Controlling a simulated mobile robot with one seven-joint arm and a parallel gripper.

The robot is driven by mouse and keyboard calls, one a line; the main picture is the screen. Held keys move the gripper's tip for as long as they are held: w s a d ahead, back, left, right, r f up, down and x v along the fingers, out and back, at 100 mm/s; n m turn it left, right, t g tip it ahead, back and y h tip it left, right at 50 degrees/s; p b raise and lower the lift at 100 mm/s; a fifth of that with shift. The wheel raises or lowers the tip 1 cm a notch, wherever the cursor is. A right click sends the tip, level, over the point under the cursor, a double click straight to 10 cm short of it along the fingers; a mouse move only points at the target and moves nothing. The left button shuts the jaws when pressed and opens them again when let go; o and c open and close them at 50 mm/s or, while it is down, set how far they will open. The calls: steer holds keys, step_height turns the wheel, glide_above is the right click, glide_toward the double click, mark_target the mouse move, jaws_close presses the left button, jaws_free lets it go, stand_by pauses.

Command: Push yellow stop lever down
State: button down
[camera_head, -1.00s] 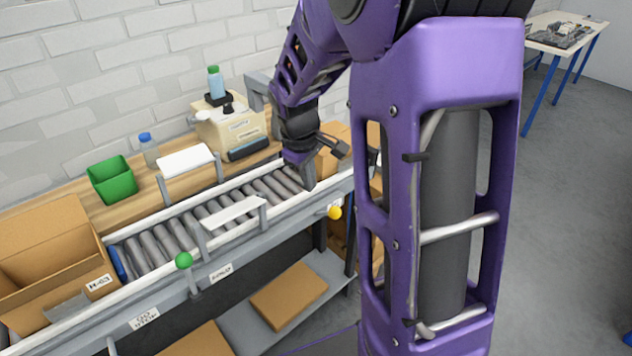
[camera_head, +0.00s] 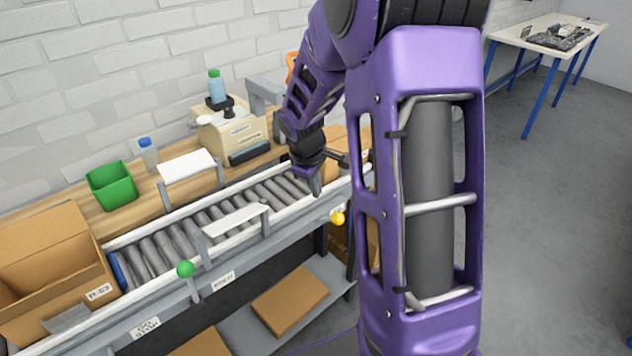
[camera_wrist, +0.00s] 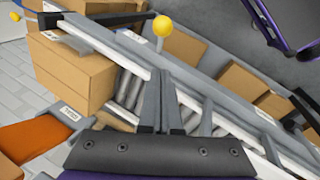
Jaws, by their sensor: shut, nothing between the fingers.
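The yellow ball knob of the stop lever (camera_head: 338,218) sits on the front rail of the roller conveyor, toward its right end. In the wrist view the yellow knob (camera_wrist: 162,26) stands on a short grey stem, beyond my fingertips. My gripper (camera_head: 317,190) is shut and empty, over the conveyor near the front rail, a little up and left of the knob. In the wrist view its two fingers (camera_wrist: 168,72) lie together, pointing toward the lever, apart from it. The stem is partly hidden in the head view.
A green-knobbed lever (camera_head: 185,269) is farther left on the front rail. The conveyor's rollers (camera_head: 160,250) run between rails, with white guard plates (camera_head: 235,219) above. An open carton (camera_head: 50,260) stands at the left end; cardboard boxes (camera_wrist: 70,70) stand near the right end.

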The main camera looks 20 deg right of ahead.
steer(key=d+f, duration=0.3)
steer(key=f, duration=0.4)
steer(key=shift+s+d, duration=0.15)
steer(key=shift+s, duration=0.15)
